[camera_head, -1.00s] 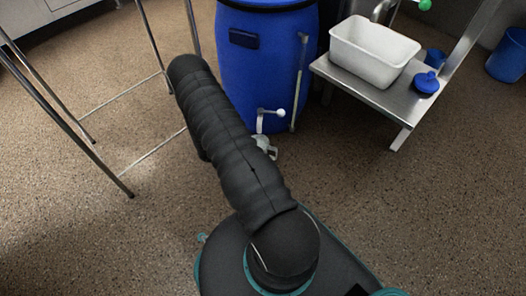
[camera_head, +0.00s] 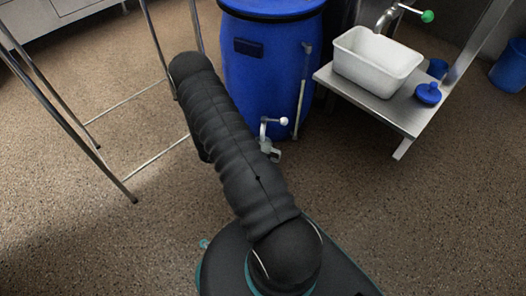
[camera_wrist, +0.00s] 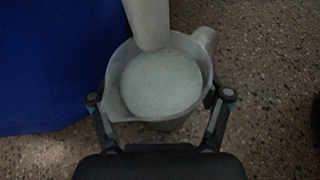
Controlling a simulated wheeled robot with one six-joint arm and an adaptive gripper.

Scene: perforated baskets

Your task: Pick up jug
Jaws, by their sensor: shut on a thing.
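The jug (camera_wrist: 118,78) is pale, round and open-topped, and fills the middle of the wrist view. Its pale inside shows, and a handle or spout sticks out at its upper right. A white tap spout (camera_wrist: 148,22) hangs over its far rim and hides part of it. My gripper (camera_wrist: 160,98) has one finger on each side of the jug and is shut on it. In the head view, my arm hides most of the jug and gripper. A small light part shows below the tap (camera_head: 268,127), but I cannot tell which of them it is.
The blue barrel (camera_head: 262,75) with the tap stands close behind the jug. Thin metal legs (camera_head: 75,110) stand at the left. The floor in front is clear.

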